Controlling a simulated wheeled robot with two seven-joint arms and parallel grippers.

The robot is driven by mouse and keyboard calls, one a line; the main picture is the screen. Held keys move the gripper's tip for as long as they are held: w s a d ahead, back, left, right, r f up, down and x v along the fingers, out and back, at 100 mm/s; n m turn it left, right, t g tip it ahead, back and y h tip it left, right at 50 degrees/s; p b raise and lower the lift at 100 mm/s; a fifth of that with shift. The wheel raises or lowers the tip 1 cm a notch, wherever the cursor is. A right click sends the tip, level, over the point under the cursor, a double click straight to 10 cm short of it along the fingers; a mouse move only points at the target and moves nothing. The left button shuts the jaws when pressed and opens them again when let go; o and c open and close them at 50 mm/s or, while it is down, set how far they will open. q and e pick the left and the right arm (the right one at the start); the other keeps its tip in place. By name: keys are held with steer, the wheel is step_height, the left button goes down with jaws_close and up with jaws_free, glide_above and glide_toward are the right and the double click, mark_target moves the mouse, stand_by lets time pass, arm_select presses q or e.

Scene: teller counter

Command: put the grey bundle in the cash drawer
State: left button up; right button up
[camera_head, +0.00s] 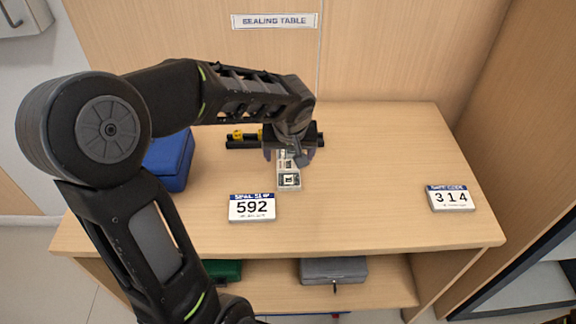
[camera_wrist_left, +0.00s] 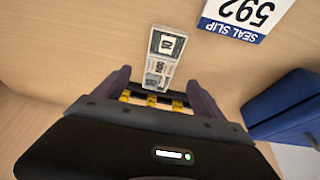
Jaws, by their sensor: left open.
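A grey-white banded bundle (camera_head: 289,181) lies on the wooden table, in a short row with another like piece partly under my left gripper (camera_head: 287,155). In the left wrist view the row shows as pale pieces with dark prints (camera_wrist_left: 167,45), ahead of and partly between the fingers of my left gripper (camera_wrist_left: 160,88). The gripper is open, above the far end of the row, holding nothing that I can see. I cannot make out a cash drawer for certain; a closed grey box (camera_head: 333,270) with a key sits on the shelf below.
A blue box (camera_head: 170,161) stands at the table's left. A black rack (camera_head: 240,144) with yellow parts lies behind the gripper. Number cards 592 (camera_head: 252,208) and 314 (camera_head: 450,198) stand near the front and right. A green box (camera_head: 222,270) is below. The table's right middle is clear.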

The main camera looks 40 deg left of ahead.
mark_target(288, 165)
arm_select(q)
steer(key=shift+x, duration=0.9)
steer(key=shift+f, duration=0.1)
steer(key=x, duration=0.5)
steer(key=shift+c, duration=0.4)
steer(key=c, duration=1.6)
step_height(288, 165, up, 10)
steer(key=shift+p, duration=0.45)
